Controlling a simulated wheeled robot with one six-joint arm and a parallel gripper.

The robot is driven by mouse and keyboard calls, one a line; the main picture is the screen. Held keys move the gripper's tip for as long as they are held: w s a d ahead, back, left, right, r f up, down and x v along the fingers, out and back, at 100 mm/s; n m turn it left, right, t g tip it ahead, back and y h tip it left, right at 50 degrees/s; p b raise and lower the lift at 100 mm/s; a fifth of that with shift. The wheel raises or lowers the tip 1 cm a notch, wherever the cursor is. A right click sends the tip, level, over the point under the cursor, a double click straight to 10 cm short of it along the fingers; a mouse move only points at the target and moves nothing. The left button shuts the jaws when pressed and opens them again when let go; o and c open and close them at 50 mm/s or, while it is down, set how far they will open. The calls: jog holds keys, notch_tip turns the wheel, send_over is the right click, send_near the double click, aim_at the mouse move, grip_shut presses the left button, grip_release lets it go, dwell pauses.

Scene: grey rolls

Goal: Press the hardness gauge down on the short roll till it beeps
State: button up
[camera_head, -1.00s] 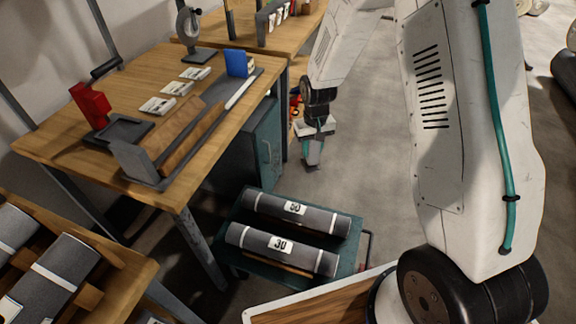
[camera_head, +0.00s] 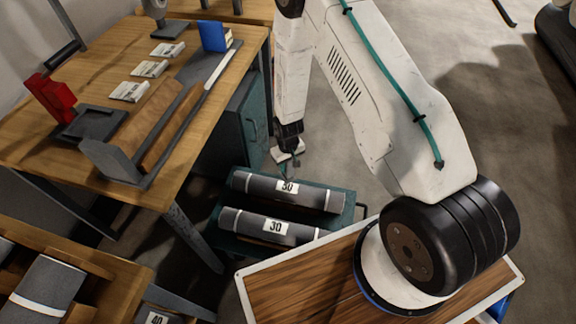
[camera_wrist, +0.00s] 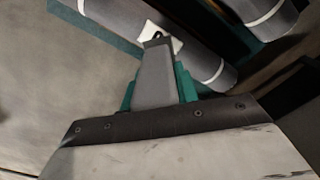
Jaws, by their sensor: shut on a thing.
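I cannot tell which is the short roll. My gripper (camera_head: 283,165) is just behind the 50 roll in the head view, pointing down. That tip overlaps a roll's white label (camera_wrist: 168,36); contact cannot be told. The gauge's face is hidden.
The wooden workbench (camera_head: 60,150) at left carries a red device (camera_head: 50,97), a grey trough (camera_head: 150,160), several white cards and a blue block (camera_head: 214,35). A rack with more rolls (camera_head: 45,285) stands at lower left. Floor right of the cart is open.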

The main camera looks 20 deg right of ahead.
jog(key=shift+s+f, duration=0.1)
jog(key=shift+f, duration=0.15)
jog(key=shift+f, duration=2.9)
jog(key=shift+f, duration=0.65)
jog(key=shift+r, duration=0.1)
jog(key=shift+r, duration=3.45)
jog(key=shift+s, duration=0.1)
